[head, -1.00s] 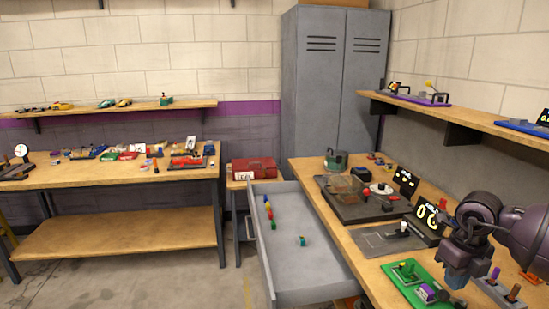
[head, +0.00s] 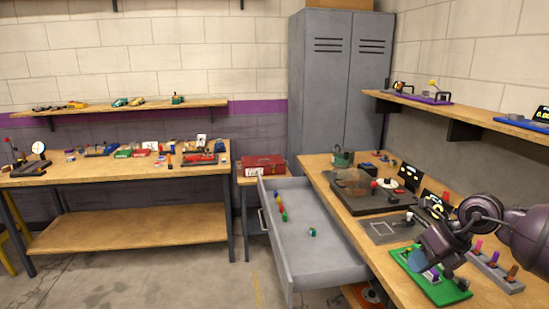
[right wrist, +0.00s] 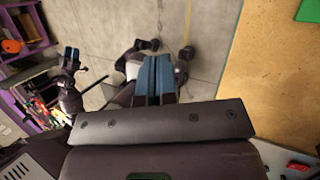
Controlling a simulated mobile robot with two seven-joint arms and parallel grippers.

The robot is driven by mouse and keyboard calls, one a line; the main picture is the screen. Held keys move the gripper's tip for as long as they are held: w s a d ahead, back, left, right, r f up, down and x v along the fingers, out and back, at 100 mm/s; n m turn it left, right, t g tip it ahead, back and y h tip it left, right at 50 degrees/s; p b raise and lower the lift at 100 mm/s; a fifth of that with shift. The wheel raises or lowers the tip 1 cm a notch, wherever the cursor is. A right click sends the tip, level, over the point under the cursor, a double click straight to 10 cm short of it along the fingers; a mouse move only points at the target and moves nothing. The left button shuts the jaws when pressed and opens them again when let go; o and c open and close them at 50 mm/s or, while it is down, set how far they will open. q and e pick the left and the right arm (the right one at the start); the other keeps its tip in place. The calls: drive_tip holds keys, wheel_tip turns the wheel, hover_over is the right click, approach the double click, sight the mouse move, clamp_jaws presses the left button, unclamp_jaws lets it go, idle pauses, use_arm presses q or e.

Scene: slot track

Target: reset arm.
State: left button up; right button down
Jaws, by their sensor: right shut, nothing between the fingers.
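My right gripper (head: 417,260) is in the head view at the right, above the green board (head: 440,286) on the right-hand workbench. Its blue fingers are shut and empty, angled down and left. In the right wrist view its two fingers (right wrist: 155,78) lie side by side with nothing between them, over grey floor. What looks like my left gripper (right wrist: 72,54) shows small at the left of the right wrist view; its opening is too small to tell. The left gripper is not in the head view.
An open grey drawer (head: 325,262) with small coloured pieces juts from the right workbench (head: 345,200). A dark tray (head: 365,203) and a grey plate (head: 385,230) stand on that bench. A grey locker (head: 340,90) stands behind.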

drive_tip(key=w+a+r+m+t+y, duration=0.3)
drive_tip(key=a+r+m+t+y, duration=0.3)
drive_tip(key=a+m+t+y, duration=0.4)
drive_tip(key=s+d+f+m+t+h, duration=0.25)
drive_tip(key=f+m+h, duration=0.35)
drive_tip(key=f+m, duration=0.4)
drive_tip(key=s+d+f+m+t+h, duration=0.1)
drive_tip(key=s+f+m+h, duration=0.4)
drive_tip(key=f+m, duration=0.5)
drive_tip(key=s+a+f+m+g+h, duration=0.1)
drive_tip(key=s+f+m+g+h, duration=0.3)
drive_tip(key=s+f, duration=0.9)
drive_tip(key=s+m, duration=0.3)
drive_tip(key=s, duration=0.1)
drive_tip(key=shift+s+f+g, duration=0.3)
drive_tip(key=shift+f+g, duration=0.05)
drive_tip(key=shift+f, duration=0.05)
